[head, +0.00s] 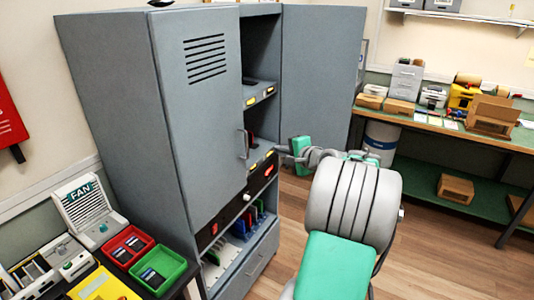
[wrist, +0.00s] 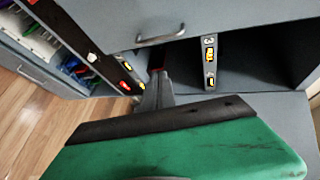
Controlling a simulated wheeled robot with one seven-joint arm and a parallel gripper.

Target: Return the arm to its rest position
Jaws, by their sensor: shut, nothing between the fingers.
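My arm reaches out in front of the tall grey cabinet (head: 110,110) in the head view. My gripper (head: 281,149) points left at the cabinet's open front, near the shelf edges. In the wrist view my gripper (wrist: 158,85) shows as narrow grey fingers, shut and empty, beyond the green wrist housing. The fingertips lie in front of the cabinet's shelf edge; I cannot tell whether they touch it. The housing hides the lower part of the wrist view.
A rack of coloured items (head: 240,240) sits low in the cabinet. A workbench (head: 440,122) stands at right. Red (head: 117,256) and green trays (head: 171,282) lie at lower left.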

